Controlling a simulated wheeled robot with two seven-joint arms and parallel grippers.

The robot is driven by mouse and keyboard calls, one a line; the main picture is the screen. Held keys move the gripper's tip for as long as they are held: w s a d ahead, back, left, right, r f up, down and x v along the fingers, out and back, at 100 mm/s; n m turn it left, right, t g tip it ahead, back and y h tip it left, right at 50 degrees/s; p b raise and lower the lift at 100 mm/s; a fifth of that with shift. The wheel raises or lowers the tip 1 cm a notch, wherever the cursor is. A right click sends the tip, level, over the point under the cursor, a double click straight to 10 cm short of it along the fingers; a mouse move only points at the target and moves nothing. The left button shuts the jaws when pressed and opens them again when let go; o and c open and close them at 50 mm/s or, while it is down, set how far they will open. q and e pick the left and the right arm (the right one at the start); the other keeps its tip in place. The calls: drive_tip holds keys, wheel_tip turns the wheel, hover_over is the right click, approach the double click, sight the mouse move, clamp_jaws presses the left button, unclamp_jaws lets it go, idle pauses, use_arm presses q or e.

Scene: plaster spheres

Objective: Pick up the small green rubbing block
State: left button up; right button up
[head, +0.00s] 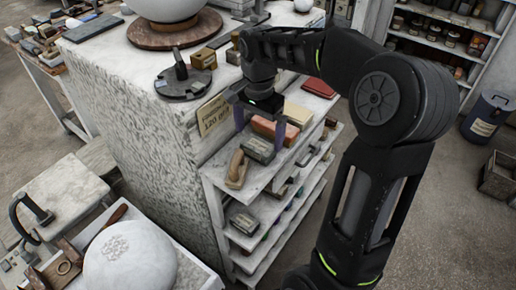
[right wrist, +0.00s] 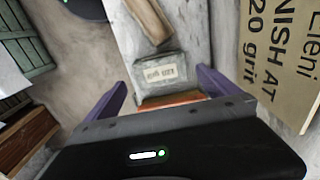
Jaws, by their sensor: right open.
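The small grey-green rubbing block (head: 257,149) with a pale label lies on the top shelf of the white rack. It also shows in the right wrist view (right wrist: 158,73), just beyond and between the purple fingertips. My right gripper (head: 259,128) is open and empty, pointing down above the shelf, over the area of this block and the red brick beside it. In the right wrist view the fingers (right wrist: 163,82) stand wide apart, one on each side of the block. I cannot tell the height left between them. My left gripper is not in view.
A red brick (head: 275,130) lies right beside the block, a beige block (head: 298,114) behind it. A wooden-handled tool (head: 236,169) lies in front. A grit sign (head: 213,115) stands against the plinth (head: 130,85). Another dark block (head: 244,222) sits on a lower shelf.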

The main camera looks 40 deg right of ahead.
sight(258, 144)
drive_tip(key=shift+f+p, duration=0.65)
drive_tip(key=shift+f, duration=1.95)
drive_tip(key=shift+c, duration=0.2)
drive_tip(key=c, duration=1.7)
drive_tip(key=shift+w+r, duration=0.1)
drive_tip(key=shift+r, duration=0.1)
wheel_tip(258, 144, up, 10)
drive_tip(key=shift+f+b, duration=0.1)
drive_tip(key=shift+b, duration=0.45)
